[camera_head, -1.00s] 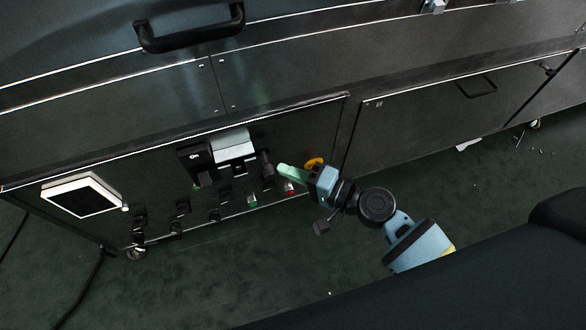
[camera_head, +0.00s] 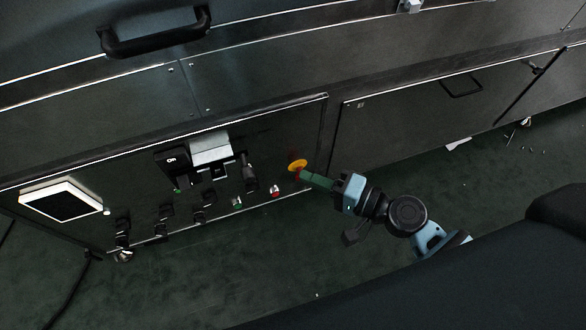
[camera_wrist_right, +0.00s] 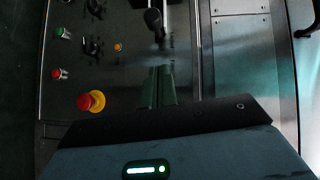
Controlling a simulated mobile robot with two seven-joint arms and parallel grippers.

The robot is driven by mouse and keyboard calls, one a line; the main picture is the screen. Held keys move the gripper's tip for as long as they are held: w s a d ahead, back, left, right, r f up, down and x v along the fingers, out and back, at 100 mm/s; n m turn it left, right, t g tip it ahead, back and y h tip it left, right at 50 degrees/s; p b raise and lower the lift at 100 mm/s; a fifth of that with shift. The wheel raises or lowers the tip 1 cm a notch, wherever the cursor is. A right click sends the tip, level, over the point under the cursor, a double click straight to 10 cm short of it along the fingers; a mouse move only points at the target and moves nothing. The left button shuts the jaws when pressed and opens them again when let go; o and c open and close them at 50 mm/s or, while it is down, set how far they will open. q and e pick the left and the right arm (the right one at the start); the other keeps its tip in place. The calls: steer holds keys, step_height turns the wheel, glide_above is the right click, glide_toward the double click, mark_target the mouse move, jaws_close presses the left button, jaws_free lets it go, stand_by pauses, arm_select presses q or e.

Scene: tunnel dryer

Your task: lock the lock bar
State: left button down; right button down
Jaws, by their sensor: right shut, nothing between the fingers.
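On the control panel (camera_head: 222,190) a black bar-like handle (camera_head: 248,173) stands out beside a grey box (camera_head: 210,148). It also shows at the top of the right wrist view (camera_wrist_right: 154,20). I cannot tell for sure whether this handle is the lock bar. My right gripper (camera_head: 305,176) has green fingers, shut and empty. Its tips are to the right of the handle, in front of the panel near the yellow-ringed red stop button (camera_head: 298,165). In the right wrist view the shut fingers (camera_wrist_right: 158,78) point toward the handle, with a gap between. My left gripper is not in view.
A green button (camera_head: 237,203), a red button (camera_head: 275,191) and several black switches line the panel's lower part. A white-framed screen (camera_head: 62,201) is at left. A black door handle (camera_head: 157,38) sits above. Floor in front is mostly clear.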

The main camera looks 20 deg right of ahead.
steer(key=shift+v, duration=1.9)
